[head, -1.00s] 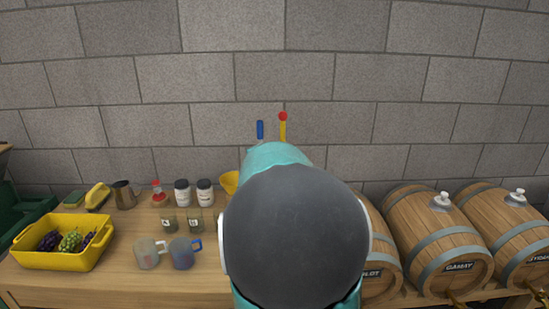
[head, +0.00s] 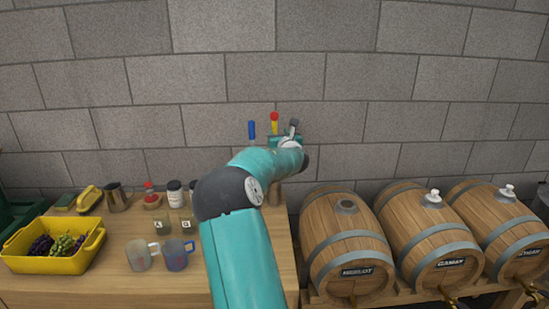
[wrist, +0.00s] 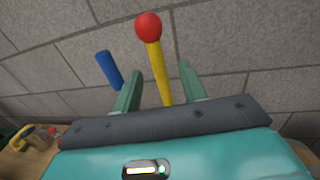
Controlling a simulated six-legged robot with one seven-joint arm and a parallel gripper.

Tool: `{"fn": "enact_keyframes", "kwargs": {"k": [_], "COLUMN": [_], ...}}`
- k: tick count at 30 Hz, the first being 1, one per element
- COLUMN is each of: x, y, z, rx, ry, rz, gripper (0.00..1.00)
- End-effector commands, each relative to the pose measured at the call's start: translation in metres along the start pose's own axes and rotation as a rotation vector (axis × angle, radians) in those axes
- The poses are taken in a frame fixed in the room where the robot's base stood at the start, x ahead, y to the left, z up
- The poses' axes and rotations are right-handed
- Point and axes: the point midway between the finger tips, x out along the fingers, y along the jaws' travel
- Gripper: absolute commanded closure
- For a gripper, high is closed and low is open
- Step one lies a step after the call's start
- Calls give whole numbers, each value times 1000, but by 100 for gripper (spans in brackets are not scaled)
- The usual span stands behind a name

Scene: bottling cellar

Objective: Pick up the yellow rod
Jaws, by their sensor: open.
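The yellow rod (head: 274,128) has a red ball on top and stands upright near the block wall in the head view, its lower end hidden behind my arm. In the wrist view the yellow rod (wrist: 159,74) shows between the two green fingers of my gripper (wrist: 162,68), and its red ball reaches past the fingertips. The fingers are open, with a visible gap on each side of the rod. Its base is hidden by the gripper body. A blue rod (wrist: 109,70) stands just outside the left finger; it also shows in the head view (head: 252,131).
The block wall is close behind the rods. Wooden barrels (head: 346,240) stand at right. On the wooden table (head: 110,275) are a yellow crate (head: 60,262) of grapes, a clear mug (head: 140,257), a blue mug (head: 178,254), a metal jug (head: 117,197) and jars at left.

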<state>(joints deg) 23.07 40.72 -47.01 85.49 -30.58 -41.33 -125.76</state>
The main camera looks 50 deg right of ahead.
Motion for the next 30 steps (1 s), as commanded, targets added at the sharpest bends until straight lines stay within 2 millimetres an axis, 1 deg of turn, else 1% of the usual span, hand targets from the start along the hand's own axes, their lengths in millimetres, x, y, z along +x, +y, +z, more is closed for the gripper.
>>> {"fn": "enact_keyframes", "kwargs": {"k": [1, 7, 12, 16, 20, 26, 30], "x": [5, 18, 42, 56, 62, 62, 62], "y": [-1, 1, 4, 3, 4, 4, 4], "z": [-1, -1, -3, -2, -1, -1, -1], "rx": [-1, 0, 1, 1, 2, 2, 2], "ry": [1, 1, 1, 1, 0, 1, 1], "rz": [-1, 0, -1, -2, -1, -1, -1], "gripper": [58, 58, 58, 58, 58, 58, 86]}}
